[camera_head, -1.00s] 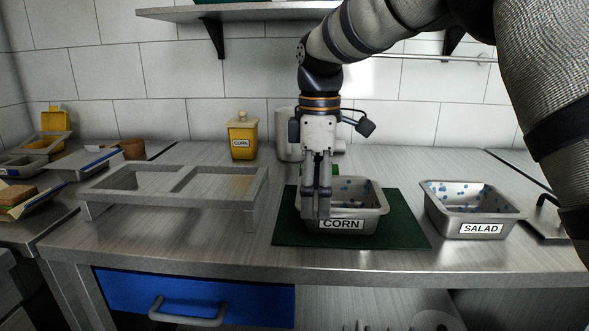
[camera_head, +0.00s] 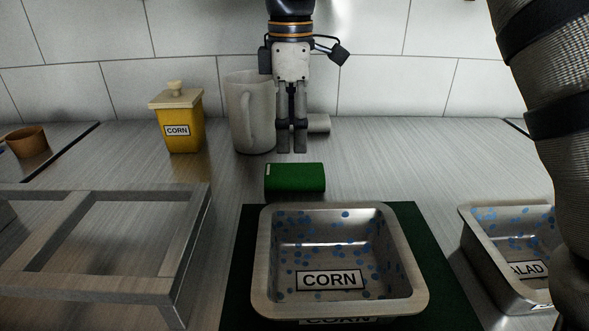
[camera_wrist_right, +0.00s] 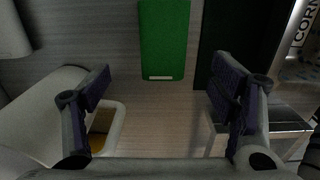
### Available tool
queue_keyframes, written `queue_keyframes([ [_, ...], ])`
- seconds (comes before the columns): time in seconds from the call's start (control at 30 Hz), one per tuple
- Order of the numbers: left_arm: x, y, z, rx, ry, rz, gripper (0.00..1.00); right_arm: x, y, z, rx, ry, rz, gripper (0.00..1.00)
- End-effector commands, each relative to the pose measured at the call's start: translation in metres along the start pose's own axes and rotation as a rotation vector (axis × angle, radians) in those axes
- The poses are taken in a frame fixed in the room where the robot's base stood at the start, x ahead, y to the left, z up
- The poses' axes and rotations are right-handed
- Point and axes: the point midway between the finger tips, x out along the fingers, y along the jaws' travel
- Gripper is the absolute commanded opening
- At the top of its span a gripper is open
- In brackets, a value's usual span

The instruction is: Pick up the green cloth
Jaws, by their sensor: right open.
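The green cloth (camera_head: 295,179) is a bright green, thick folded piece lying on the counter behind the corn pan. In the right wrist view the cloth (camera_wrist_right: 165,40) shows at the top centre, ahead of the space between my fingers. My right gripper (camera_head: 291,151) points down behind the cloth, beside the grey pitcher, and does not touch the cloth. In the right wrist view my right gripper (camera_wrist_right: 160,80) has its fingers wide apart with nothing between them. My left gripper is not in view.
The corn pan (camera_head: 416,285) stands on a dark green mat (camera_head: 240,270) in front of the cloth. A grey pitcher (camera_head: 245,115) and a yellow corn jar (camera_head: 181,127) stand left. A metal rack (camera_head: 190,235) is front left, a salad pan (camera_head: 490,262) right. Counter right of the cloth is clear.

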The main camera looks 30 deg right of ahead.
Motion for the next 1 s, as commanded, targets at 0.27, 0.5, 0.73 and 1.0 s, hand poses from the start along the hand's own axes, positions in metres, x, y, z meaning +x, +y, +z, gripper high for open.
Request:
queue_keyframes([
  [0.27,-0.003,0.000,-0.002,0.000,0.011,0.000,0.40,0.043,-0.003,0.002,0.000,-0.001,-0.001,0.78],
  [0.5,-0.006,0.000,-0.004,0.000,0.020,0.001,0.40,0.084,-0.006,0.006,0.000,0.001,0.001,0.78],
  [0.73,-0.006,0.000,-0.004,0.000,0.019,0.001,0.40,0.087,-0.006,0.005,0.000,0.002,0.002,0.78],
  [1.0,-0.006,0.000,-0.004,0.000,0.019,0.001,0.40,0.087,-0.006,0.005,0.000,0.002,0.001,0.29],
])
